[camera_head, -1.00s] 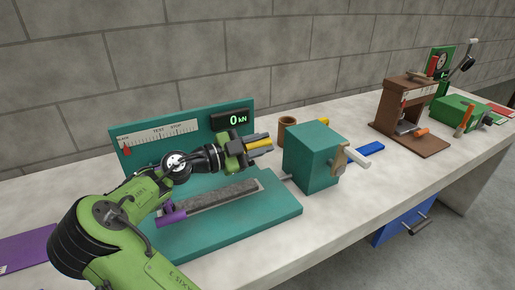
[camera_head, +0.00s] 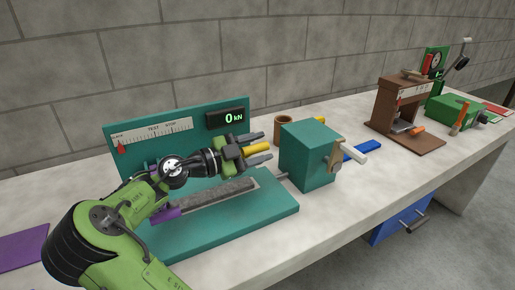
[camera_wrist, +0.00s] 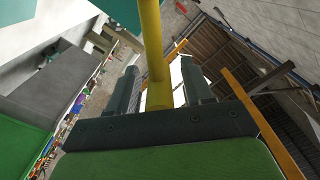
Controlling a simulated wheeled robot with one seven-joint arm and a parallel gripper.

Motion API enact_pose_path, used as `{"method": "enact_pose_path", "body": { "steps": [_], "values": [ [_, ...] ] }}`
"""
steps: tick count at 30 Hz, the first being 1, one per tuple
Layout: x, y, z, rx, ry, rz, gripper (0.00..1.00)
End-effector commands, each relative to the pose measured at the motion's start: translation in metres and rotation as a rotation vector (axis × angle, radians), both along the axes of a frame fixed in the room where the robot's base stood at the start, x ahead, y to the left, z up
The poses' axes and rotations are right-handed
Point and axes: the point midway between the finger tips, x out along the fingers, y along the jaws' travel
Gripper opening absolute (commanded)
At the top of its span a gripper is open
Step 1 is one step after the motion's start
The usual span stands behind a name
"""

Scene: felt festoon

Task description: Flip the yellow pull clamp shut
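My gripper (camera_head: 257,148) is open, with its two grey fingers apart, above the teal base of the test rig. A yellow bar (camera_head: 258,148), likely the pull clamp's handle, lies between the fingers. In the wrist view the yellow bar (camera_wrist: 153,50) runs between the fingers with a gap on each side. The rest of the clamp is hidden by my gripper. The rig (camera_head: 270,217) has a teal back panel and a display reading 0 kN (camera_head: 226,118). A grey bar (camera_head: 215,197) with a purple end lies on the base.
A teal block (camera_head: 307,157) with a white-gripped crank (camera_head: 348,146) stands right of my gripper. A small yellow piece (camera_head: 319,120) shows behind it, beside a brown cup (camera_head: 285,126). A blue piece (camera_head: 361,151), a brown press (camera_head: 402,105) and green devices stand further right.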

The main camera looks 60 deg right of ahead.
Motion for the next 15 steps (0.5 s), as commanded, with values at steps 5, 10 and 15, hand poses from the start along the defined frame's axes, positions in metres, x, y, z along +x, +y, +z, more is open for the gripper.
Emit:
{"method": "enact_pose_path", "body": {
  "steps": [5, 10, 15],
  "values": [
    [0.0, 0.0, 0.0, -0.001, 0.0, -0.001, 0.51],
    [0.012, 0.018, 0.001, 0.0, 0.001, 0.006, 0.51],
    [0.037, 0.059, 0.003, -0.002, 0.001, 0.007, 0.51]
  ]
}}
